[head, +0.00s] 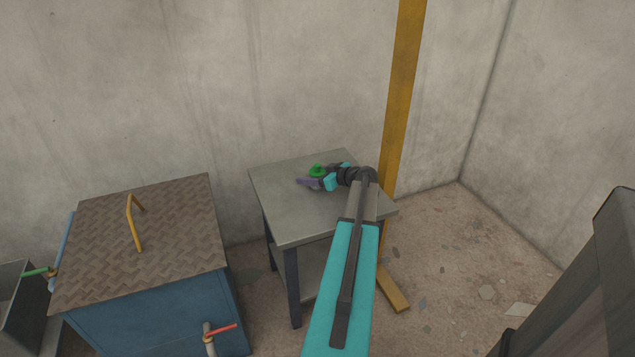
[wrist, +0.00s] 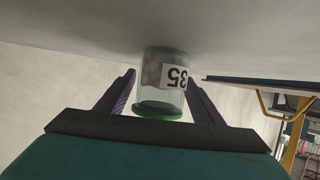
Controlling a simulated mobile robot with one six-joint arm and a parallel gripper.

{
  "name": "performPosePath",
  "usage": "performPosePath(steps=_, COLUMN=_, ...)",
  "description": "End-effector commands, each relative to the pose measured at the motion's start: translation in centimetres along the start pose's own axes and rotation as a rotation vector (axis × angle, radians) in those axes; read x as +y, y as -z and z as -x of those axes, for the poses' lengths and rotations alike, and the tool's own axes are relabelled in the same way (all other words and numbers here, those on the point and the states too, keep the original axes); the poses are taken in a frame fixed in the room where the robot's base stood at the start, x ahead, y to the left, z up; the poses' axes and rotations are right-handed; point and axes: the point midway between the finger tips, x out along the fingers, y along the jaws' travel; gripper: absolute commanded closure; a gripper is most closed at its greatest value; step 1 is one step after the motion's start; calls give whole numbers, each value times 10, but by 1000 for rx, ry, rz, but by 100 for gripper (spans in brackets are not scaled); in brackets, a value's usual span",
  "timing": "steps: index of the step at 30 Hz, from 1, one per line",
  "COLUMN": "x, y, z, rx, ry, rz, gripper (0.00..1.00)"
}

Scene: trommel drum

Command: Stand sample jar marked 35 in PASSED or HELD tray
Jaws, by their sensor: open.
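The sample jar (wrist: 155,80) is clear glass with a green lid and a white label reading 35, upside down in the wrist view. It stands upright on a grey table (head: 275,190); in the head view its green lid (head: 317,169) shows beside my gripper (head: 308,181). In the wrist view my gripper (wrist: 160,85) is open, with one purple finger on each side of the jar. Gaps show between the fingers and the glass, so it is not gripped. I make out no tray marked PASSED or HELD in either view.
A blue cabinet (head: 150,315) with a patterned brown top and yellow handle (head: 132,222) stands left of the table. A red-handled valve (head: 220,333) sticks out at its front. A yellow post (head: 402,90) and concrete walls are behind. The tabletop around the jar looks clear.

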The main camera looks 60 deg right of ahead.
Motion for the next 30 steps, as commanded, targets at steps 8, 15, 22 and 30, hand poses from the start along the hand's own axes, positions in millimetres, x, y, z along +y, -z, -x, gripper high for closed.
performPosePath(steps=8, x=0, y=0, z=-2, rx=0, ry=0, rz=0, gripper=39)
performPosePath(steps=15, x=0, y=0, z=-1, rx=0, ry=-1, rz=-1, gripper=39)
performPosePath(steps=22, x=0, y=0, z=-1, rx=0, ry=-1, rz=-1, gripper=68)
performPosePath(steps=30, x=1, y=0, z=-1, rx=0, ry=-1, rz=-1, gripper=100)
